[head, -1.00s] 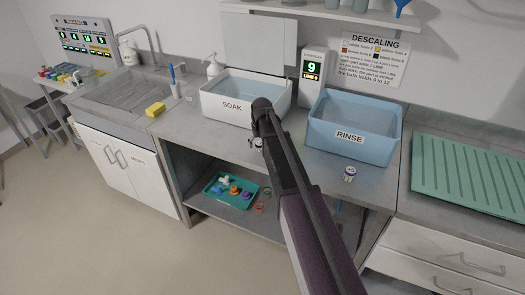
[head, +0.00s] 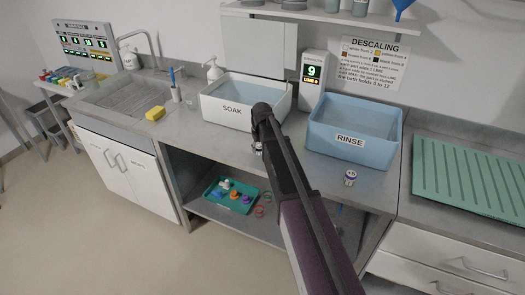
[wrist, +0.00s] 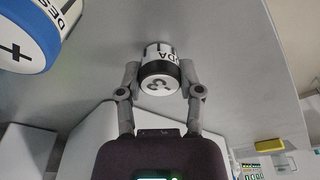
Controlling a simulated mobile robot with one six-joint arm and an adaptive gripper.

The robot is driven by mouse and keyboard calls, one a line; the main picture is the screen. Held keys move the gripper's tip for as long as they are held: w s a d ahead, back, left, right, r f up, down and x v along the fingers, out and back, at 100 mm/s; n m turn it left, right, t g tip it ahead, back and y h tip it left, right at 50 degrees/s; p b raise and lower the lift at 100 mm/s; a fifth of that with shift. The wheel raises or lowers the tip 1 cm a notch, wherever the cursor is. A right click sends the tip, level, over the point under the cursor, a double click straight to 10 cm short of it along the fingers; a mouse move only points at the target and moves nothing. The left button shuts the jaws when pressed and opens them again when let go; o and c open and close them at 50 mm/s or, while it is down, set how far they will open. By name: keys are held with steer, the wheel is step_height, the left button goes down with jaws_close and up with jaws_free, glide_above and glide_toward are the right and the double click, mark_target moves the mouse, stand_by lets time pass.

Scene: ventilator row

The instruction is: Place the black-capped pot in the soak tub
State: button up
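The black-capped pot (wrist: 160,68), white with dark lettering and a black band, sits between the two fingers of my gripper (wrist: 160,78) in the wrist view. The fingertips lean inward and appear to press on its sides. In the head view my arm hides most of the gripper, and only a bit of the pot (head: 258,148) shows, near the counter in front of the soak tub. I cannot tell whether it touches the counter. The white soak tub (head: 229,110), labelled SOAK, stands behind my arm and holds liquid.
A blue rinse tub (head: 350,140) stands right of the soak tub. A purple-and-white pot (head: 350,177) stands on the counter before it. A display (head: 313,75) reading 9 stands between the tubs. A yellow sponge (head: 155,113) lies left; a teal tray (head: 230,200) is on the lower shelf.

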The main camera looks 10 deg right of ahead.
mark_target(260, 147)
jaws_close()
steer(key=shift+r, duration=0.1)
step_height(260, 147, up, 3)
steer(key=p, duration=0.3)
steer(key=shift+r, duration=0.15)
steer(key=shift+s+r+p, duration=0.25)
steer(key=shift+p, duration=0.25)
steer(key=s+d+r+p, duration=0.1)
steer(key=s+d, duration=0.3)
steer(key=s, duration=1.1)
steer(key=shift+d, duration=0.2)
